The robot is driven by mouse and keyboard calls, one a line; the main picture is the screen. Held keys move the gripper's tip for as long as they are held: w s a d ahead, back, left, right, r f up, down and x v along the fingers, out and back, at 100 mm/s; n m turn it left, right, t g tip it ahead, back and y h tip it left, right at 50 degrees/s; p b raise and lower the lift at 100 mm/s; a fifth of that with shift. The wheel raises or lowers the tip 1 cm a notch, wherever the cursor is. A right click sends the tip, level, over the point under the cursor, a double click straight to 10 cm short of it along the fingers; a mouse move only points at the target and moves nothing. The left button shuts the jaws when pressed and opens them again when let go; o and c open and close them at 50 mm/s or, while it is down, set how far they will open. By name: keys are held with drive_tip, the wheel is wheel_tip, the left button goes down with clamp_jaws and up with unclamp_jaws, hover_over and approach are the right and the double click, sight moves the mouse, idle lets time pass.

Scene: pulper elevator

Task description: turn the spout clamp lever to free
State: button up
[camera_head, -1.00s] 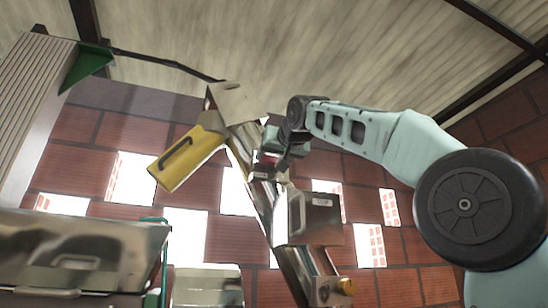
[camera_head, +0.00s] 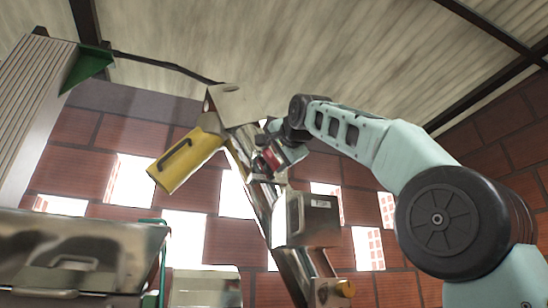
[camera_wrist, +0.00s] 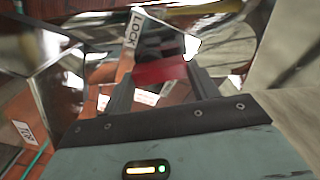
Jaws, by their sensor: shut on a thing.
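The spout clamp lever shows a red grip (camera_wrist: 160,72) between my fingers in the wrist view. In the head view its red part (camera_head: 271,158) sits on the upper side of the slanted metal tube. My gripper (camera_head: 266,162) is shut on the red lever, and its two dark fingers (camera_wrist: 160,85) flank it in the wrist view. A white LOCK label (camera_wrist: 132,42) stands just above and left of the lever. The lever's pivot and the clamp body are partly hidden by my gripper.
The yellow spout (camera_head: 187,158) hangs left of the tube top. A metal box (camera_head: 313,219) is fixed on the tube below my gripper. A white label (camera_wrist: 22,131) lies at lower left in the wrist view. A metal hopper (camera_head: 80,250) stands at lower left.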

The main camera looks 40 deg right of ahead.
drive_tip(key=m, duration=0.3)
drive_tip(key=shift+d+m, duration=0.2)
drive_tip(key=shift+m, duration=0.2)
drive_tip(key=shift+s+d+m, duration=0.1)
drive_tip(key=shift+d+m, duration=0.1)
drive_tip(key=shift+m, duration=1.5)
drive_tip(key=o, duration=1)
drive_tip(key=shift+s, duration=0.1)
drive_tip(key=b+v, duration=0.5)
drive_tip(key=v, duration=1.2)
drive_tip(key=shift+s+r+b, duration=0.15)
drive_tip(key=shift+b, duration=0.15)
